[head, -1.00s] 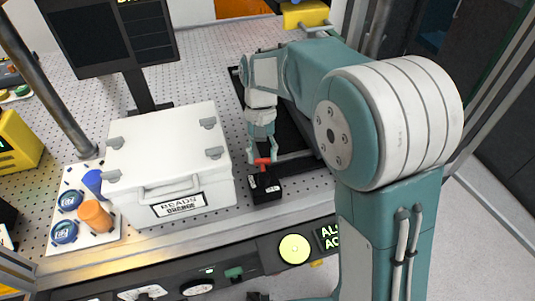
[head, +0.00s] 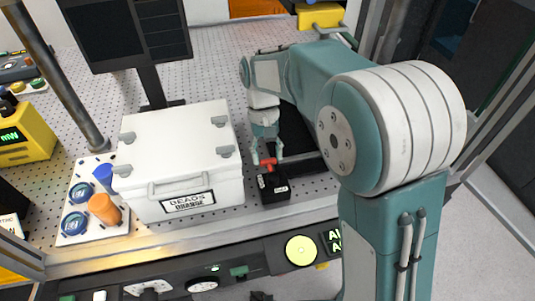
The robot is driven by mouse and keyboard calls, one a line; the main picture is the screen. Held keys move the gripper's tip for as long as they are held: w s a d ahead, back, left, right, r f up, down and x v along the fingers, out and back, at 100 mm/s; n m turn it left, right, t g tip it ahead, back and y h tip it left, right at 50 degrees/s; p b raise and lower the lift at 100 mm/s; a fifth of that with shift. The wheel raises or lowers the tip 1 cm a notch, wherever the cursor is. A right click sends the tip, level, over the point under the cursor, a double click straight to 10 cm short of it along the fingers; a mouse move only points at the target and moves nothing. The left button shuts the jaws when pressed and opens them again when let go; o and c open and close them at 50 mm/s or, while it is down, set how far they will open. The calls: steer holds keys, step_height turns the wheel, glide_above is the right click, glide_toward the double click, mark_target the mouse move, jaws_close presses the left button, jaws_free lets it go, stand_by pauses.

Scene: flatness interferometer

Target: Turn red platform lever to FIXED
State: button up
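The red platform lever (head: 268,162) sits on top of a small black block (head: 272,187) with small labels that are too small to read. The block stands at the front edge of the black platform, just right of the white case. I cannot tell whether the fingers touch the lever. The red lever lies roughly crosswise in the picture.
A white case (head: 172,150) labelled "BEADS ORANGE" stands close left of the gripper. A white tray (head: 75,228) holds an orange cylinder (head: 104,209) and blue round parts. A dark monitor (head: 125,30) stands behind. A yellow round button (head: 301,250) is on the front panel.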

steer(key=shift+o, duration=0.5)
steer(key=v, duration=1.2)
steer(key=shift+w, duration=0.15)
steer(key=shift+a+f, duration=0.1)
steer(key=shift+a, duration=0.05)
steer(key=s+d+r+m+t+y, duration=0.1)
steer(key=s+d+r+t, duration=0.35)
steer(key=s+d, duration=0.55)
steer(key=s+d+f+m+t, duration=0.1)
steer(key=s+d+f+t, duration=0.4)
steer(key=s+d, duration=0.3)
steer(key=shift+s+f+m, duration=0.4)
steer(key=shift+s+f, duration=0.2)
steer(key=shift+s, duration=1)
